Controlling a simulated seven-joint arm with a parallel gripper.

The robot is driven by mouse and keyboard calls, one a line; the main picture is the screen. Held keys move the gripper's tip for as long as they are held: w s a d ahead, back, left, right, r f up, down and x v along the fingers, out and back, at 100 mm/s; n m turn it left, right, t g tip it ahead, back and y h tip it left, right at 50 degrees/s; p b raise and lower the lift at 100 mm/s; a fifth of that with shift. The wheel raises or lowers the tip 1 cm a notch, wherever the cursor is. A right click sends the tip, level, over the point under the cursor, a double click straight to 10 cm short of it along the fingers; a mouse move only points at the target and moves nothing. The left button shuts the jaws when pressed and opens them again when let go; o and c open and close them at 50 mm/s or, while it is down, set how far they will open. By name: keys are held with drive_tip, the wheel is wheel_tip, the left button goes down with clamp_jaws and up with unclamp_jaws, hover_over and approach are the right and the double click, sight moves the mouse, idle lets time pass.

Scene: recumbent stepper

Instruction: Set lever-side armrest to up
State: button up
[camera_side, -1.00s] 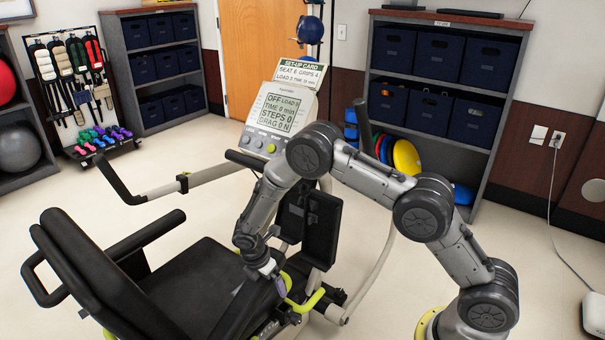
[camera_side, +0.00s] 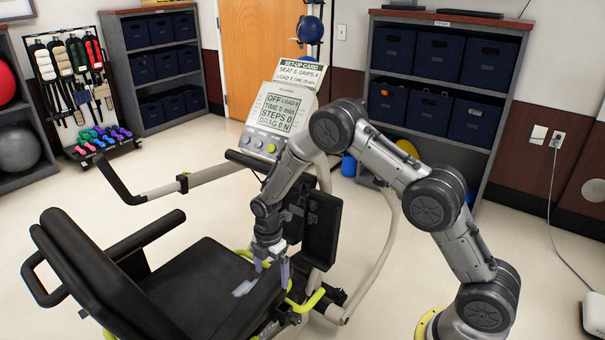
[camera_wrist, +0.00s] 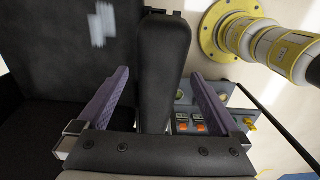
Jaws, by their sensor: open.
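The near, lever-side armrest (camera_side: 245,308) is a long black pad lying low along the near edge of the seat, about level with the cushion. In the wrist view the black pad (camera_wrist: 162,60) runs between my two purple fingers. My gripper (camera_side: 273,268) points down over the front end of this armrest. My gripper (camera_wrist: 160,80) is open, with a gap on each side of the pad and no clear contact. Yellow-green levers (camera_side: 308,301) are beside the seat's front. The far armrest (camera_side: 147,236) stands raised above the seat.
The black seat (camera_side: 195,280) and backrest (camera_side: 75,270) are on the left. The console (camera_side: 270,120) and a footplate (camera_side: 322,228) stand in front of the seat. In the wrist view, orange-marked switches (camera_wrist: 190,124) are by the right finger. Shelves (camera_side: 440,75) stand behind.

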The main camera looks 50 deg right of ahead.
wheel_tip(320, 180, up, 20)
drive_tip(key=t, duration=0.3)
drive_tip(key=s+r+m+t, duration=0.2)
drive_tip(key=s+r+m, duration=0.2)
drive_tip(key=s+r, duration=0.6)
drive_tip(key=shift+r+t, duration=0.3)
drive_tip(key=shift+r, duration=1.55)
drive_tip(key=shift+s, duration=0.1)
drive_tip(key=shift+c, duration=0.2)
